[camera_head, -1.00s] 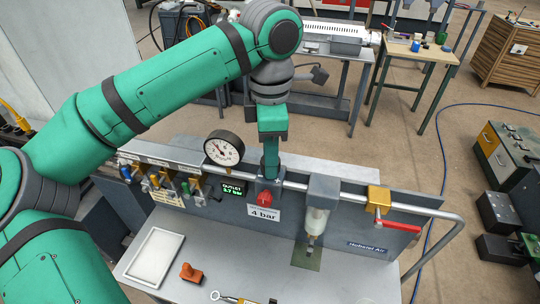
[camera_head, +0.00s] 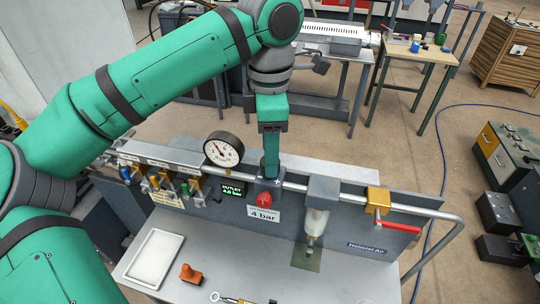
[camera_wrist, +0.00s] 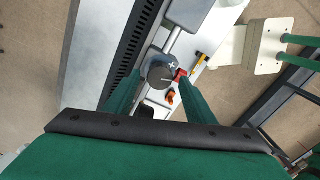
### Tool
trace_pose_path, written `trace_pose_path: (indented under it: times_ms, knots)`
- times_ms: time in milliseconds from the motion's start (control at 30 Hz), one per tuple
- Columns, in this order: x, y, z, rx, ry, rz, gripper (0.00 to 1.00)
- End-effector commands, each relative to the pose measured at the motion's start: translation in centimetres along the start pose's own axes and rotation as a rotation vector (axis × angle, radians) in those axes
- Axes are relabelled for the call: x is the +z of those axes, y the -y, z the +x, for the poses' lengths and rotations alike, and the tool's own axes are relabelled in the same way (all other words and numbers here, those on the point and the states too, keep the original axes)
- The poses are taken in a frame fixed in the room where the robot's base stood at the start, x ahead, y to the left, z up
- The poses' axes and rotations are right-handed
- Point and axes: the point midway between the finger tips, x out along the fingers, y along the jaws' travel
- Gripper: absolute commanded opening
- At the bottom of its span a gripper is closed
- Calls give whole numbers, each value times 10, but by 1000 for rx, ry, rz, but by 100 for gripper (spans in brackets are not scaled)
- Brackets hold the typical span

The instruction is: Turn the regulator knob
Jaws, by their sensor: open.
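The regulator (camera_head: 268,188) sits on the pipe of the air panel, with a red part on its front and a "4 bar" label (camera_head: 263,214) below. In the wrist view its round dark grey knob (camera_wrist: 160,74) shows from above, with a pale line on top and a plus sign beside it. My gripper (camera_wrist: 158,82) points down over it and is open, one finger on each side of the knob. In the head view my gripper (camera_head: 271,174) hides the knob; I cannot tell whether the fingers touch it. The outlet display (camera_head: 233,190) seems to read 4.0 bar.
A pressure gauge (camera_head: 224,149) stands close left of my gripper. A filter bowl (camera_head: 317,218) and a yellow block with a red lever (camera_head: 400,227) are to the right. A white tray (camera_head: 155,258) and an orange-brown stamp-like piece (camera_head: 190,274) lie on the bench.

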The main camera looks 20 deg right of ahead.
Motion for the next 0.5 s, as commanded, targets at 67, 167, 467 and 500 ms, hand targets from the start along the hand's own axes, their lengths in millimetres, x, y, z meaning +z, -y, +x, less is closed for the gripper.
trace_pose_path:
  times_ms: [67, 167, 467, 500]
  knots:
    - [0, -1, -16, 4, -1, -2, 50]
    - [0, -1, -35, 4, -1, -1, 50]
    - [0, 0, -79, 2, 0, 0, 50]
    - [0, 0, -82, 2, 0, 0, 50]
